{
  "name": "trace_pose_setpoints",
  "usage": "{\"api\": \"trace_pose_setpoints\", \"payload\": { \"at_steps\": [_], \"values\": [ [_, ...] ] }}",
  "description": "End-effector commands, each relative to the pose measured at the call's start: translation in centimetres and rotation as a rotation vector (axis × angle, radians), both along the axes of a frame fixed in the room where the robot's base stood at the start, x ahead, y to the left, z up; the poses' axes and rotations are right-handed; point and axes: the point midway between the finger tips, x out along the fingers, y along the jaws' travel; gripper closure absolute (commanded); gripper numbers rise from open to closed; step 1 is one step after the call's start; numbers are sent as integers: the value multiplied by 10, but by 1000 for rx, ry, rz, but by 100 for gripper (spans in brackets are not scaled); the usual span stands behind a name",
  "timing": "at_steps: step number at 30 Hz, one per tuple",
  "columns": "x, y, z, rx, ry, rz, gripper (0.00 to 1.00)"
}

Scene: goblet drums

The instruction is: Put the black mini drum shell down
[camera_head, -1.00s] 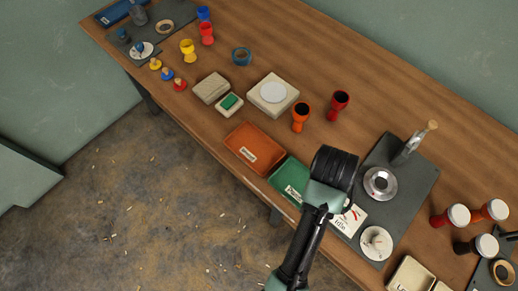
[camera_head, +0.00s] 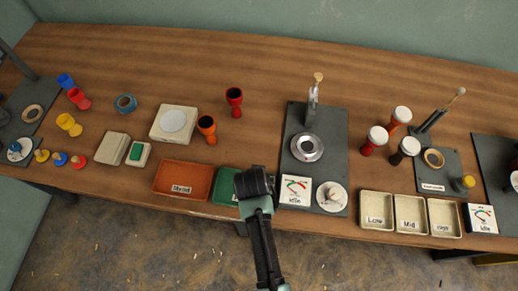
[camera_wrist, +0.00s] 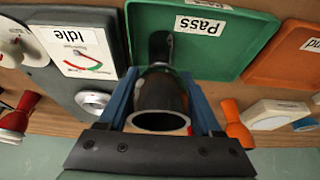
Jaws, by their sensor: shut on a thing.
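My gripper (camera_wrist: 160,80) is shut on the black mini drum shell (camera_wrist: 160,98), its blue fingers on either side of it. The shell's open, hollow end faces the wrist camera. Its far end lies in front of the green tray labelled Pass (camera_wrist: 225,45); I cannot tell whether it touches the tray. In the head view my gripper (camera_head: 254,186) is at the right part of the green tray (camera_head: 224,187), and my wrist hides the shell and much of the tray.
An orange tray (camera_head: 184,178) stands left of the green one. A white Idle gauge (camera_head: 295,190) and a grey station plate (camera_head: 330,150) are close on the right. Orange (camera_head: 207,128) and dark red (camera_head: 234,101) goblet shells stand behind. Open wood lies between.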

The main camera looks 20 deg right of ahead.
Motion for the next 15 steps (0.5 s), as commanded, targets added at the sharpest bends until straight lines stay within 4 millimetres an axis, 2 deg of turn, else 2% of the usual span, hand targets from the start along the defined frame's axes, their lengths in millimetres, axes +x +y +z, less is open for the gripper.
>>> {"api": "trace_pose_setpoints", "payload": {
  "at_steps": [11, 12, 15],
  "values": [
    [1, 0, -5, -1, -2, 0, 99],
    [1, 0, -5, -1, -2, 0, 30],
    [1, 0, -4, -1, -1, 0, 12]
  ]
}}
